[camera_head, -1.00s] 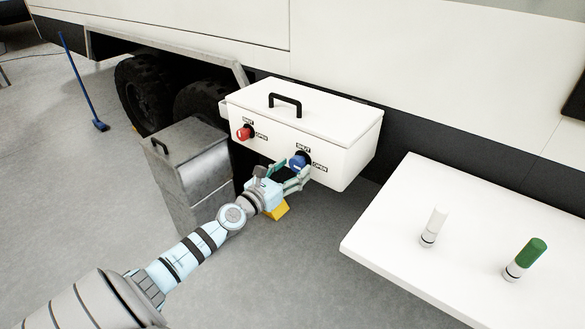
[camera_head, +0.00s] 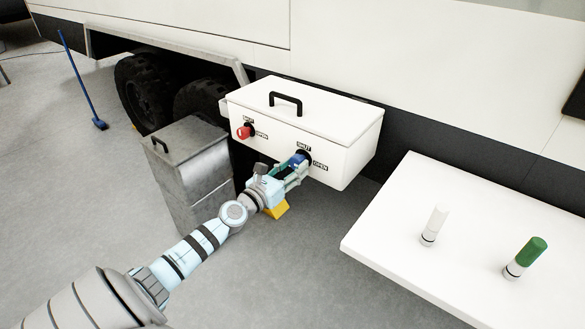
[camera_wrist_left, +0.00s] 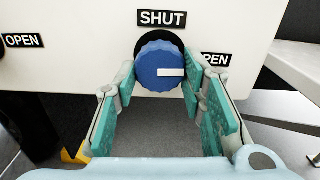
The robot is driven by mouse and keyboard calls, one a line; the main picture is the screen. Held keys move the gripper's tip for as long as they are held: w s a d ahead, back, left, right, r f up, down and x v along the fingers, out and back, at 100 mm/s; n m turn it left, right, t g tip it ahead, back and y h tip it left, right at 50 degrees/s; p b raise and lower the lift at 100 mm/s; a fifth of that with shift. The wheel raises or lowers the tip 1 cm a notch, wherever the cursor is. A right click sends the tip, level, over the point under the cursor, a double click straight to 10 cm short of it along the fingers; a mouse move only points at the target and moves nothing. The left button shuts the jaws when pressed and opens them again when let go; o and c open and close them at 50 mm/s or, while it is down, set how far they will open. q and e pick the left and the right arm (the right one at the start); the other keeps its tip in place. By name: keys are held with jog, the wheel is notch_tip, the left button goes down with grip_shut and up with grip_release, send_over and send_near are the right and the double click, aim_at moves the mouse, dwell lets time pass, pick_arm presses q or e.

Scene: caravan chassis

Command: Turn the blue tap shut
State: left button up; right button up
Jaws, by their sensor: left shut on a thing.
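The blue tap (camera_head: 298,160) is a round ribbed knob on the front of a white box (camera_head: 352,150). In the left wrist view the blue tap (camera_wrist_left: 152,64) has a white line pointing right, towards the partly hidden OPEN label (camera_wrist_left: 216,60). The SHUT label (camera_wrist_left: 162,18) is above it. My left gripper (camera_head: 296,170) is shut on the tap, one green-padded finger on each side, as the left wrist view shows (camera_wrist_left: 159,82). My right gripper is not in view.
A red tap (camera_head: 243,132) is on the same box, to the left. A metal box (camera_head: 190,165) stands left of my left arm. A white table (camera_head: 400,225) at the right holds a white cylinder (camera_head: 434,226) and a green-topped one (camera_head: 526,258).

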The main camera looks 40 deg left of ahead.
pick_arm(q)
jog(key=n, duration=0.4)
jog(key=shift+d+n, duration=0.1)
jog(key=shift+n, duration=0.2)
jog(key=n, duration=0.4)
jog(key=shift+p, duration=0.35)
jog(key=n, duration=0.5)
jog(key=shift+d+r, duration=0.1)
jog(key=shift+n+p, duration=0.4)
jog(key=shift+n, duration=1.5)
jog(key=o, duration=1.1)
jog(key=shift+o, duration=0.2)
jog(key=shift+r, duration=0.1)
